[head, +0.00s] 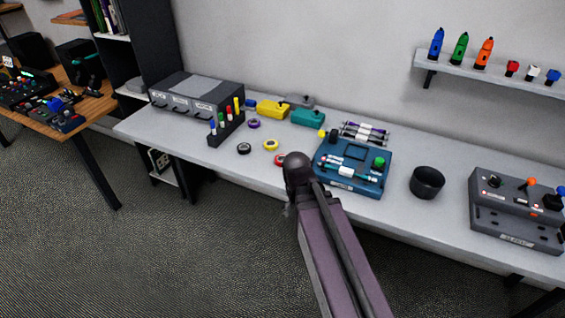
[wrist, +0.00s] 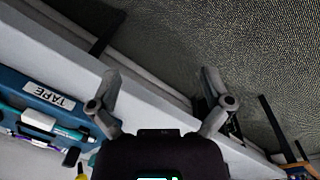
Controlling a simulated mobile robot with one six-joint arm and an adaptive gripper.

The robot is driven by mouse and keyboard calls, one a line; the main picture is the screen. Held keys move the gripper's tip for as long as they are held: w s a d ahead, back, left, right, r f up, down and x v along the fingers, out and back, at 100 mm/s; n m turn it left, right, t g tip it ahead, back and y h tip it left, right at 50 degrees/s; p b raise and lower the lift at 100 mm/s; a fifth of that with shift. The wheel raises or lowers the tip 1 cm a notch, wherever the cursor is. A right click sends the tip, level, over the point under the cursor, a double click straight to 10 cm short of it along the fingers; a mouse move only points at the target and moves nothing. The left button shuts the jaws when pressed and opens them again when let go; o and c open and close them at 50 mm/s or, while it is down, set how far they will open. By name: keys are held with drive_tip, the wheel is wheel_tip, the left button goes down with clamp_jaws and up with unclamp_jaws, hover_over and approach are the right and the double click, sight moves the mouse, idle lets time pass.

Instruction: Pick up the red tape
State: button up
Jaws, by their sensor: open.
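The red tape (head: 279,160) lies on the grey table in the head view, partly hidden behind my arm, left of the blue tray. I cannot make it out in the wrist view. My gripper (wrist: 158,82) is open and empty in the wrist view, with its two fingers spread wide over the table's front edge. In the head view my arm hides most of the gripper. The blue tray (head: 325,180) holds a teal-and-white pen-like tool. Its face, labelled TAPE, shows in the wrist view (wrist: 22,79).
Yellow tape (head: 271,145), black tape (head: 244,148) and purple tape (head: 254,124) lie left of the red one. A marker rack (head: 226,130) stands farther left. A black cup (head: 427,183) and a grey control box (head: 515,218) stand to the right.

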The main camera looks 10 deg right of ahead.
drive_tip(key=w+a+n+h+b, duration=0.1)
drive_tip(key=w+n+h, duration=0.1)
drive_tip(key=w+n, duration=0.1)
drive_tip(key=w+f+n+t+h+b, duration=0.1)
drive_tip(key=w+n+h+b, duration=0.1)
drive_tip(key=w+n, duration=0.2)
drive_tip(key=w+a+f+n+h+b, duration=0.1)
drive_tip(key=w+n+b, duration=0.1)
drive_tip(key=w+n, duration=0.1)
drive_tip(key=shift+w+a+f+t+h, duration=0.1)
drive_tip(key=shift+w+a+t+h, duration=0.1)
drive_tip(key=shift+w, duration=0.2)
drive_tip(key=shift+w+a+t+h, duration=0.1)
drive_tip(key=shift+w+t+h, duration=0.1)
drive_tip(key=shift+w, duration=0.2)
drive_tip(key=n+t+h+b, duration=0.4)
drive_tip(key=n+h+b, duration=0.1)
drive_tip(key=n, duration=0.6)
approach(270, 169)
drive_tip(key=shift+w+d+r, duration=0.1)
drive_tip(key=shift+d+r, duration=0.3)
drive_tip(key=shift+r, duration=0.2)
drive_tip(key=shift+d+r, duration=0.45)
drive_tip(key=shift+r, duration=0.2)
drive_tip(key=shift+w+a+r+n, duration=0.2)
drive_tip(key=shift+a+r+n, duration=0.1)
drive_tip(key=shift+n, duration=0.2)
